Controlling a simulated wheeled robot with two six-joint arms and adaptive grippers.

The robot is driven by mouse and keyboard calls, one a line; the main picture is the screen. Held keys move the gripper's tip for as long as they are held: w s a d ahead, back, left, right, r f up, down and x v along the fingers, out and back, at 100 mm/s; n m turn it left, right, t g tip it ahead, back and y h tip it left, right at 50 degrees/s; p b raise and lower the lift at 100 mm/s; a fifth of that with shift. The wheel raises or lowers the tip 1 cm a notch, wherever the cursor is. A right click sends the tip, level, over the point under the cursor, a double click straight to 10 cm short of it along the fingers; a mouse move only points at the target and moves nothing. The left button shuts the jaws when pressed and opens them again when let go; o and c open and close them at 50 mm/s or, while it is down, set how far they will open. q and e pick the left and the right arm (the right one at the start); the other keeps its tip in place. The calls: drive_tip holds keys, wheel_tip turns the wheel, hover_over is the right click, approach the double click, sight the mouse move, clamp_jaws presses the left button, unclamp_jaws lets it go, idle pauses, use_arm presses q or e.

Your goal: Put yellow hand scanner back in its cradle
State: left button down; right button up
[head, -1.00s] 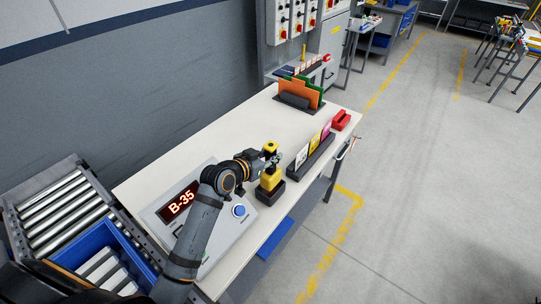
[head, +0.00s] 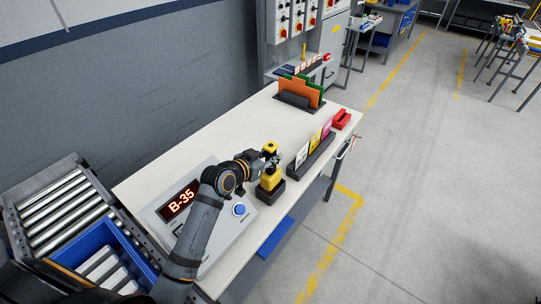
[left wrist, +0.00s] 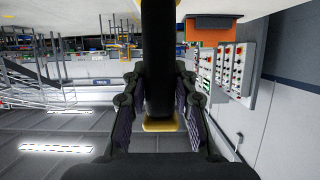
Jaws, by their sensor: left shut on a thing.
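The yellow hand scanner (head: 270,179) stands upright at the black cradle (head: 270,195) near the table's front edge; its lower end appears to sit in the cradle. Its yellow and black head shows just above my gripper. My left gripper (head: 270,160) is shut on the scanner's upper part. In the left wrist view the scanner's dark handle (left wrist: 159,70) runs between the two fingers of my left gripper (left wrist: 160,110), with a yellow part below. Part of the scanner is hidden by the fingers. My right gripper is not in view.
A label device with a B-35 display (head: 183,201) and a blue button lies left of the cradle. A dark rack with coloured cards (head: 310,158) stands close on the right, a red holder (head: 341,120) beyond. The table's middle (head: 215,140) is clear.

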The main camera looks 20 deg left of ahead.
sight(268, 169)
use_arm(q)
drive_tip(key=shift+f+b, duration=0.5)
drive_tip(key=shift+f, duration=0.3)
drive_tip(key=shift+f+b, duration=1.2)
drive_tip(key=shift+f, duration=0.55)
drive_tip(key=c, duration=1)
unclamp_jaws()
drive_tip(key=shift+o, duration=0.4)
drive_tip(key=o, duration=0.3)
